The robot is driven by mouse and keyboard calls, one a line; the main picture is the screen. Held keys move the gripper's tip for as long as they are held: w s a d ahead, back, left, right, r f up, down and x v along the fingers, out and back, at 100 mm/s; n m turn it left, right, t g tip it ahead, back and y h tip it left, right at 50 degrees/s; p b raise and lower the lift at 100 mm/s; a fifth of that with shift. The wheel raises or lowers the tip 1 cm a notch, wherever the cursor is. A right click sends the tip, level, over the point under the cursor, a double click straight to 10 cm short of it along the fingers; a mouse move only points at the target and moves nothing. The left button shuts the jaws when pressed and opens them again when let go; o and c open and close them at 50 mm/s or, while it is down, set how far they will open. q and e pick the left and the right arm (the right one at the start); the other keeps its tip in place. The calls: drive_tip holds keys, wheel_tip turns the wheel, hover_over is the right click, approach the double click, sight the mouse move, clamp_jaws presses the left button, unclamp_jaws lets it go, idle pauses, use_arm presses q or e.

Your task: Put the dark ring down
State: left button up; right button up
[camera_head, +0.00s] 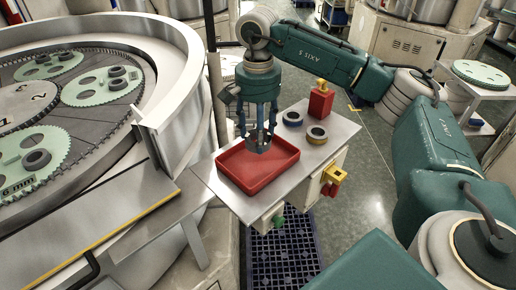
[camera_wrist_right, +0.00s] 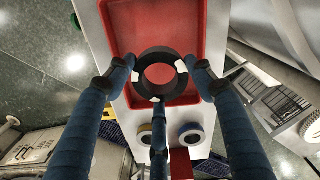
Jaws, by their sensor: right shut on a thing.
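The dark ring (camera_wrist_right: 160,53) is held between the three fingers of my right gripper (camera_wrist_right: 160,78), which is shut on it. In the head view this gripper (camera_head: 258,140) points down over the red tray (camera_head: 229,178). The ring shows only partly there, as a dark shape between the fingertips. In the wrist view the ring lies over the tray's floor, near one end wall of the tray (camera_wrist_right: 121,30). I cannot tell whether it touches the floor. No other part lies in the visible part of the tray. My left gripper is not in view.
The tray stands on a light side table (camera_head: 340,128). Beside it are a ring with a blue band (camera_head: 285,120), a ring with a yellowish band (camera_head: 310,138) and a red block with a yellow top (camera_head: 320,103). The large lapping machine (camera_head: 180,105) stands close on the left.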

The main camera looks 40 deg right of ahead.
sight(258, 162)
drive_tip(key=shift+s+f, duration=0.1)
drive_tip(key=shift+f, duration=0.85)
drive_tip(key=shift+f+p, duration=0.3)
drive_tip(key=shift+f, duration=0.05)
wheel_tip(258, 162, down, 3)
drive_tip(key=shift+f+p, duration=0.2)
drive_tip(key=shift+p, duration=0.4)
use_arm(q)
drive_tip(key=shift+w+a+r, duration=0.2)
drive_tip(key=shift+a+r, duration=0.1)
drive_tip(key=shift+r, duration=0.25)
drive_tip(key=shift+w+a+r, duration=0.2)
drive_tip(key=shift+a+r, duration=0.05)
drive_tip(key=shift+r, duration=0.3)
use_arm(e)
drive_tip(key=shift+f, duration=0.25)
drive_tip(key=shift+f+b, duration=0.2)
drive_tip(key=shift+b, duration=0.1)
drive_tip(key=o, duration=1.3)
drive_tip(key=shift+r, duration=0.1)
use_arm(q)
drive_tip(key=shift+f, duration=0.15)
